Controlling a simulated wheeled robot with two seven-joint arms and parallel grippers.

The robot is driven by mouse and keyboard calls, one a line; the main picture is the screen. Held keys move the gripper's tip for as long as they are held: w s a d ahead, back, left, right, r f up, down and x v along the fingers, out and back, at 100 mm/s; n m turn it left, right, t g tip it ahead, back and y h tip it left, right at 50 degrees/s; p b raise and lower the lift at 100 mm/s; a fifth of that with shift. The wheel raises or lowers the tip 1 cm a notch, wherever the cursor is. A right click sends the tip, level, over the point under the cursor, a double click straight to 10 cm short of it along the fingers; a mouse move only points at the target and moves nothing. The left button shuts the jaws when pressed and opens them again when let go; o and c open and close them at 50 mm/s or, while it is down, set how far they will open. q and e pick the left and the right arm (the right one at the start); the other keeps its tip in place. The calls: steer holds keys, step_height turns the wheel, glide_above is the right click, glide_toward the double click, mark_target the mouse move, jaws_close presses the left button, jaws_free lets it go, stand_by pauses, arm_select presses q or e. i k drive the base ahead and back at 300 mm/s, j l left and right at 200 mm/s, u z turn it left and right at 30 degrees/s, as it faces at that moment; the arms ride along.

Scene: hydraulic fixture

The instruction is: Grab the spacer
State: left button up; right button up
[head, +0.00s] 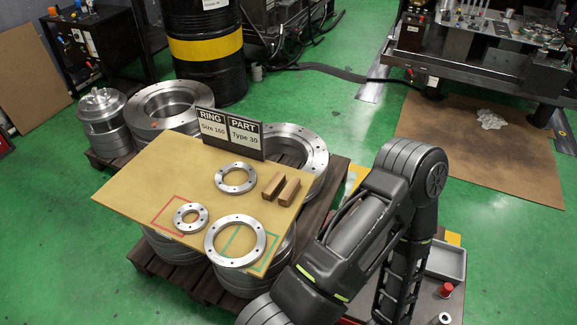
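Three flat metal rings with holes lie on a tan board (125,190): a small ring (179,217) over a red outline, a large ring (210,246) partly over a green outline, and a medium ring (235,190) farther back. Two brown blocks (271,187) (289,191) lie side by side to the right of the medium ring. None of these is labelled as the spacer, so I cannot tell which one it is. One of my arms crosses the lower right, bent at its elbow. Neither gripper is in view.
A sign (230,133) reading "RING Size 160, PART Type 30" stands at the board's back. Large metal rings (170,103) sit on a dark pallet (143,258) around and under the board. A grey tray (446,263) is at lower right. Green floor is clear at left.

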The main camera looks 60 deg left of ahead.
mark_target(290, 189)
steer(key=k+j, duration=0.1)
steer(key=j, duration=0.35)
steer(key=k+j, duration=0.15)
steer(key=j, duration=0.25)
steer(key=k+j, duration=0.1)
steer(key=j, duration=0.35)
steer(key=k+j, duration=0.15)
steer(key=j, duration=0.25)
